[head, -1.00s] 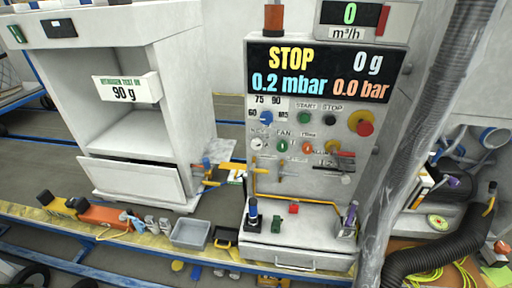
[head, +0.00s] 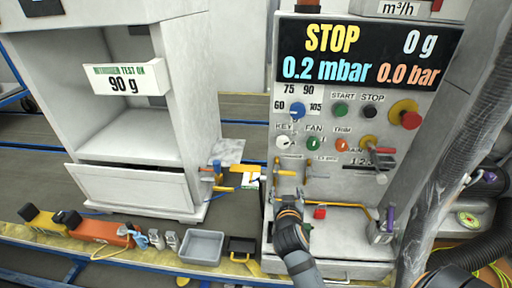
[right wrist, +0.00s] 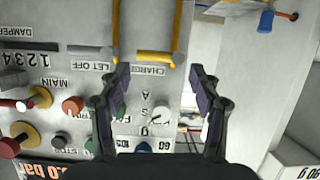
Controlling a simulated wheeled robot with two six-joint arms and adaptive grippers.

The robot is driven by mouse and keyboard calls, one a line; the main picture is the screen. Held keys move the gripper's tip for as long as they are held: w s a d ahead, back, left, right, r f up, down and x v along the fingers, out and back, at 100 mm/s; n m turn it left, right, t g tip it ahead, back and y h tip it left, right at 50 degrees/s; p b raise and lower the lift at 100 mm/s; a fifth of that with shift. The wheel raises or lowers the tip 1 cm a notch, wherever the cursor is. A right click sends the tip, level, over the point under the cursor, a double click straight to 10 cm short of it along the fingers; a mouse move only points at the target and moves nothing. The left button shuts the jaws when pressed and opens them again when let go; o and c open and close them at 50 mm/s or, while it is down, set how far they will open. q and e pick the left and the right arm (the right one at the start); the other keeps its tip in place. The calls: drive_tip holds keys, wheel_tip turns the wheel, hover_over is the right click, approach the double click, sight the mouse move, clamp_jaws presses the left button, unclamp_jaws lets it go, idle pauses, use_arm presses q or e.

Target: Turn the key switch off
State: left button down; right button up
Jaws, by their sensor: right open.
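The key switch (head: 284,142) is a white round knob under the KEY label, on the left of the grey control panel (head: 440,190), below the blue dial (head: 297,110). In the right wrist view the panel appears upside down, and the white key knob (right wrist: 158,116) shows between my open fingers. My right gripper (head: 287,190) is in front of the lower left of the panel, below the key switch. In the wrist view its fingertips (right wrist: 158,72) are wide apart with nothing between them. The knob's exact turn is too small to tell. My left gripper is out of view.
The green FAN knob (head: 313,143) and orange TRIM knob (head: 342,145) sit to the right of the key. Yellow handles (head: 316,171) stick out below it. The display (head: 365,55) reads STOP. A red emergency button (head: 410,119) is at right. A grey tray (head: 202,246) is at lower left.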

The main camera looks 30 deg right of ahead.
sight(283, 144)
wheel_tip(283, 144, up, 10)
drive_tip(key=w+r+m+t+h, duration=0.1)
drive_tip(key=w+m+t+h, duration=0.1)
drive_tip(key=w+t, duration=0.15)
drive_tip(key=p+x, duration=0.1)
drive_tip(key=x, duration=0.4)
drive_tip(key=p+x, duration=0.2)
drive_tip(key=x, duration=0.2)
drive_tip(key=shift+w+d+f, duration=0.25)
drive_tip(key=shift+w, duration=0.1)
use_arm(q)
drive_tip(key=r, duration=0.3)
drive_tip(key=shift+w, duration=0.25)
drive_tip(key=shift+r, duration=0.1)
use_arm(e)
drive_tip(key=shift+n, duration=0.3)
drive_tip(key=c, duration=1.1)
